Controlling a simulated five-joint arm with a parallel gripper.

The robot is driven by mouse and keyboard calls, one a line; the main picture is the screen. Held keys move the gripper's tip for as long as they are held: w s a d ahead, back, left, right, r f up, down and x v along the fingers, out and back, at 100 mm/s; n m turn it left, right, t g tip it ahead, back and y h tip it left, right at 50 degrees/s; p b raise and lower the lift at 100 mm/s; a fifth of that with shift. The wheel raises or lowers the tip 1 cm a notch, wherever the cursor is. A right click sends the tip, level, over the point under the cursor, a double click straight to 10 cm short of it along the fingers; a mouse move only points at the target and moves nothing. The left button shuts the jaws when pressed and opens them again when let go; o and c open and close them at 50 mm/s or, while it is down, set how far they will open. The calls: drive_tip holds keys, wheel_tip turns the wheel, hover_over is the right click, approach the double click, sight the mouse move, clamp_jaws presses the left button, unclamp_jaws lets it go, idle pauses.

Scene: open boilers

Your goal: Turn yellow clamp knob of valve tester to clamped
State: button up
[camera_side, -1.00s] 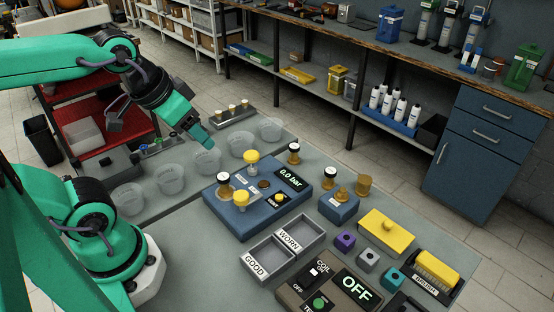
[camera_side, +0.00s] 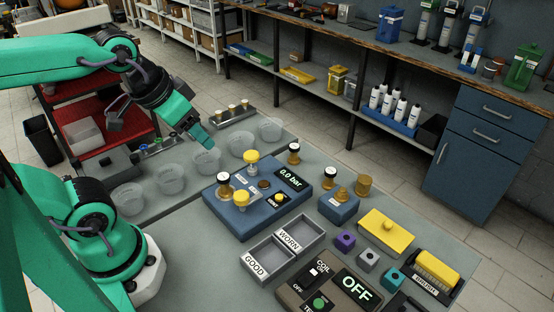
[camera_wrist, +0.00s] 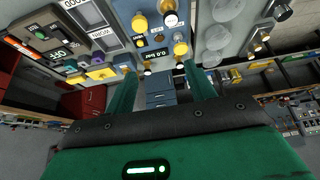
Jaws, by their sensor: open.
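The valve tester (camera_side: 262,215) is a blue box with a display reading 0.0 bar (camera_side: 289,178). Two tall yellow-topped knobs stand on it, one at the back (camera_side: 251,157) and one at the front left (camera_side: 241,197); I cannot tell by label which is the clamp knob. A small yellow button (camera_side: 278,198) sits near the front right. The tester also shows upside down in the wrist view (camera_wrist: 155,30). My gripper (camera_side: 207,142) is open and empty, above and left of the tester, apart from it; its fingers show in the wrist view (camera_wrist: 159,69).
Clear cups (camera_side: 171,180) stand in a row left of the tester. GOOD and WORN trays (camera_side: 268,262) lie in front. A coil tester reading OFF (camera_side: 325,290), a blue block with brass valves (camera_side: 338,207) and a yellow-lidded box (camera_side: 386,232) are to the right.

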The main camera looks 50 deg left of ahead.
drive_tip(key=shift+w, duration=0.1)
drive_tip(key=m+g, duration=0.6)
drive_tip(key=m, duration=1.2)
hover_over(241, 194)
drive_tip(key=shift+f, duration=4.9)
drive_tip(key=shift+f, duration=0.1)
drive_tip(key=shift+f, duration=3.8)
drive_tip(key=c, duration=1)
